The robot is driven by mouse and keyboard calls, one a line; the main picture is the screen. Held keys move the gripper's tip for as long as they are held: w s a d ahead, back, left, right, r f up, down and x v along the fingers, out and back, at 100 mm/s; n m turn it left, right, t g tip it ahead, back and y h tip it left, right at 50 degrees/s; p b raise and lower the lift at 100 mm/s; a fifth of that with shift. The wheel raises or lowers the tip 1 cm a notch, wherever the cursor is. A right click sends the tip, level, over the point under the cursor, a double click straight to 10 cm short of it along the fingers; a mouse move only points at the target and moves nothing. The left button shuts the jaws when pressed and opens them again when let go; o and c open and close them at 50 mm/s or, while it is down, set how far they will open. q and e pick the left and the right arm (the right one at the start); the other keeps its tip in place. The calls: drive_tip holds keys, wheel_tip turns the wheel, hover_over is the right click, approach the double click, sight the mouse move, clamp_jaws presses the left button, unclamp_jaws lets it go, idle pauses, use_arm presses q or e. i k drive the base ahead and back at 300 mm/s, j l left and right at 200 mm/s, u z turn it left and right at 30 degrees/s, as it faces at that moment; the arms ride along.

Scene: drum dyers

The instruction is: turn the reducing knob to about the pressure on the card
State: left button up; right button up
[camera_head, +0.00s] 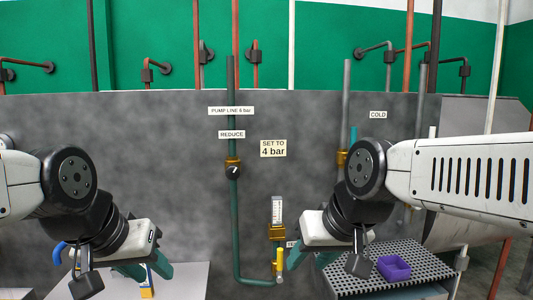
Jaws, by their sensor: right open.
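The reducing knob (233,171) is a round black knob with a pale mark, on a brass fitting in the green vertical pipe, under the REDUCE label (232,134). The card (273,148) to its right reads "SET TO 4 bar". A clear upright gauge (277,211) stands on a brass fitting lower right; its reading is too small to tell. My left gripper (147,270) is low at left, its teal fingers apart, away from the knob. My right gripper (312,260) is low and right of the knob, open and empty, beside the gauge's lower pipe.
A yellow-handled valve (280,260) sits under the gauge, close to my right gripper. A small yellow-and-blue item (147,290) is below my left gripper. The wall around the knob is clear.

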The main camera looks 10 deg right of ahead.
sight(232, 172)
drive_tip(key=i, duration=1)
